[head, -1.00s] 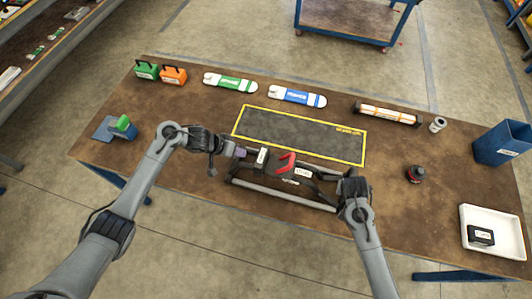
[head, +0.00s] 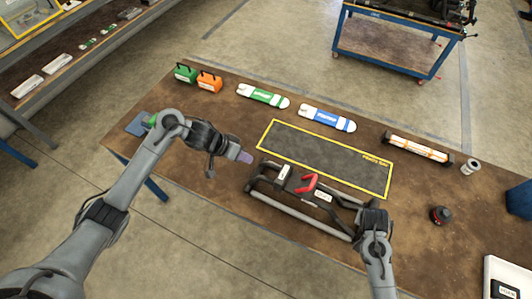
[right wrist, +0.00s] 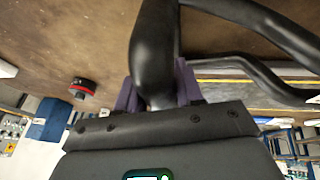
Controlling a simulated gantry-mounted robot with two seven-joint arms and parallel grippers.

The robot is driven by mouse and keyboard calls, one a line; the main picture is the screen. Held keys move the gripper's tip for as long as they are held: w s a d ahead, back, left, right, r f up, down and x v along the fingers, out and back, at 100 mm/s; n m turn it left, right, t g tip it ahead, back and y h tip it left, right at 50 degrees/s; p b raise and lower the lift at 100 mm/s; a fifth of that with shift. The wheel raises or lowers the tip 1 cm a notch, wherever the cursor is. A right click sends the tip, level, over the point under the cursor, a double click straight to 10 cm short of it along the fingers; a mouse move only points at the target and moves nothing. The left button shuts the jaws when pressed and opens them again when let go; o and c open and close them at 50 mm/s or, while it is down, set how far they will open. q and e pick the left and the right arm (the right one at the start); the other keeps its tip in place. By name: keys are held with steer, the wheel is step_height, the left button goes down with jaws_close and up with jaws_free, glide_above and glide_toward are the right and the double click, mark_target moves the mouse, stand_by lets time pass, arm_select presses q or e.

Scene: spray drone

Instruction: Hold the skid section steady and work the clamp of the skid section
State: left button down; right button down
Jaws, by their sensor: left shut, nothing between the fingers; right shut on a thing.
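The skid section (head: 290,212), a dark frame with grey tubes, lies on the brown workbench in front of the yellow-bordered mat. Its clamp has a red lever (head: 308,183), raised in a hook shape above the frame's middle. My left gripper (head: 246,157) is shut and empty, just beyond the skid section's left end and apart from the lever. My right gripper (head: 369,207) is at the skid section's right end. In the right wrist view its purple fingers (right wrist: 157,92) are shut around a black tube of the skid section (right wrist: 154,50). The fingertips are partly hidden by the tube.
The yellow-bordered mat (head: 330,165) is empty. Behind it lie a green-and-white part (head: 263,96), a blue-and-white part (head: 327,117) and an orange-striped bar (head: 418,148). A dark red-and-black round item (head: 439,214) stands right of the skid section. A white tray (head: 505,270) is at the right.

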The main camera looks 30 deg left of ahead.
steer(key=c, duration=0.6)
jaws_free()
steer(key=shift+c, duration=0.2)
